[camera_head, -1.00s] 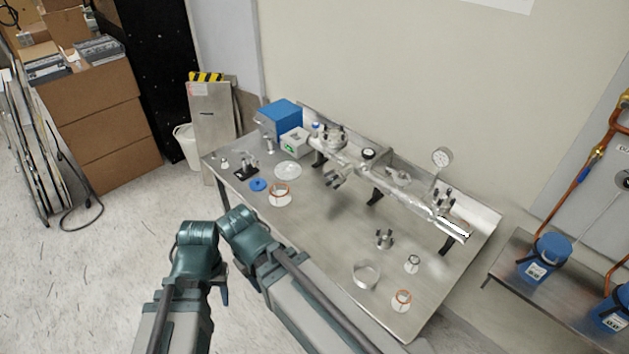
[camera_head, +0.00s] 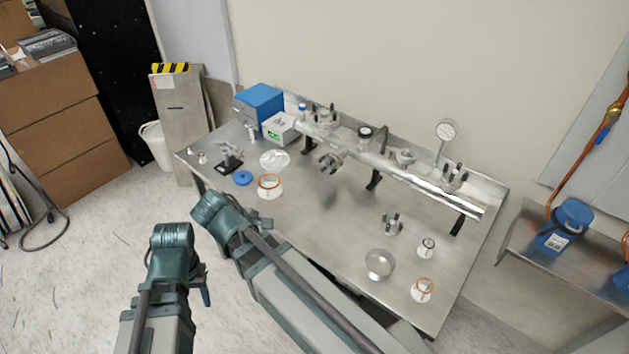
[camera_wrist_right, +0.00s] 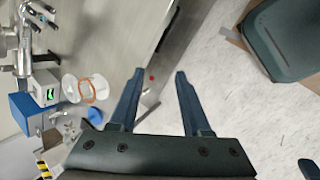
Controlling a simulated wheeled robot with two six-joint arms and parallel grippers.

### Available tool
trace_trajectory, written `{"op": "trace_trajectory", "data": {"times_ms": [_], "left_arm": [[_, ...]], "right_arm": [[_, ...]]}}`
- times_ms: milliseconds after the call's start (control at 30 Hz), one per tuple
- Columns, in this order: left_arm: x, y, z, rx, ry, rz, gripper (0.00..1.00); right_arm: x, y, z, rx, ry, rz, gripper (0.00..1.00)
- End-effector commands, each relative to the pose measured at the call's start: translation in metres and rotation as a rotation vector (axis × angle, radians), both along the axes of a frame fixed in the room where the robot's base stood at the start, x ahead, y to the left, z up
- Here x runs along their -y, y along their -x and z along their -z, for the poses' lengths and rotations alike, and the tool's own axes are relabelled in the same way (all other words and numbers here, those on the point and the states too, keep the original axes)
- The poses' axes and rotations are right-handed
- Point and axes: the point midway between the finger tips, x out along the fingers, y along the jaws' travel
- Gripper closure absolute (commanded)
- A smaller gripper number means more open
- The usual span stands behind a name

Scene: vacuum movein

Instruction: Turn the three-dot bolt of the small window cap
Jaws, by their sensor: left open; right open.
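A metal vacuum tube (camera_head: 385,163) runs along the back of the steel bench. It carries several flanged ports with dark upright bolts, including a right-end port (camera_head: 453,178), a left-end port (camera_head: 327,116) and a front port (camera_head: 332,160). The bolt dots are too small to make out, and I cannot tell which port has the small window cap. My left gripper (camera_head: 206,292) is low in front of the bench, mostly hidden behind its own arm, open. My right gripper (camera_wrist_right: 160,73) is open and empty in the right wrist view, away from the tube.
A blue box (camera_head: 258,103) stands back left. A pressure gauge (camera_head: 446,130) rises behind the tube. The bench's centre is largely clear.

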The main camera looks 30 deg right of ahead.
Motion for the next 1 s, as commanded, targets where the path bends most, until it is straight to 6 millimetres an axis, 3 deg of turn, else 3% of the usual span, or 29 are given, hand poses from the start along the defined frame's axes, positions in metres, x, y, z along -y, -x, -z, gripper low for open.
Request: {"op": "trace_trajectory", "data": {"times_ms": [33, 167, 500, 800, 1000], "left_arm": [[0.0, 0.0, 0.018, 0.0, 0.0, 0.0, 0.52], [0.0, 0.0, 0.047, 0.0, 0.0, 0.0, 0.52], [0.0, 0.0, 0.158, 0.0, 0.0, 0.0, 0.52], [0.0, 0.0, 0.241, 0.0, 0.0, 0.0, 0.52], [0.0, 0.0, 0.265, 0.0, 0.0, 0.0, 0.52]], "right_arm": [[0.006, -0.007, 0.014, -0.002, 0.033, -0.026, 0.52], [0.027, -0.024, 0.031, -0.02, 0.149, -0.124, 0.52], [0.097, -0.086, 0.073, -0.213, 0.65, -0.457, 0.52], [0.135, -0.127, 0.084, -0.537, 1.075, -0.655, 0.52], [0.143, -0.14, 0.08, -0.695, 1.223, -0.702, 0.52]]}}
